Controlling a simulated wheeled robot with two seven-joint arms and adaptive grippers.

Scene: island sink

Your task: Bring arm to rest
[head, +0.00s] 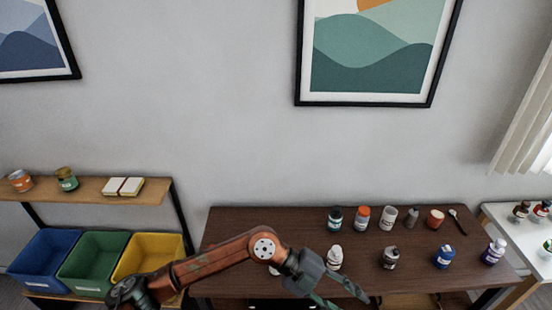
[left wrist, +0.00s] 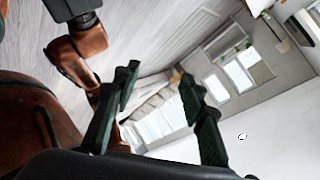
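My left arm (head: 220,258) comes in from the lower left in the head view and reaches over the front of the dark brown table (head: 285,222). My left gripper (head: 346,298) is at the bottom edge of that view, in front of the table's bottles. In the left wrist view its two dark green fingers (left wrist: 160,80) stand wide apart with nothing between them. My right gripper does not show in the head view.
Several bottles, jars and cups, among them a white bottle (head: 334,258) near my left gripper, stand on the table. A wooden shelf (head: 85,190) at left sits above blue (head: 42,252), green (head: 90,258) and yellow (head: 146,252) bins. A white table (head: 525,235) is at right.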

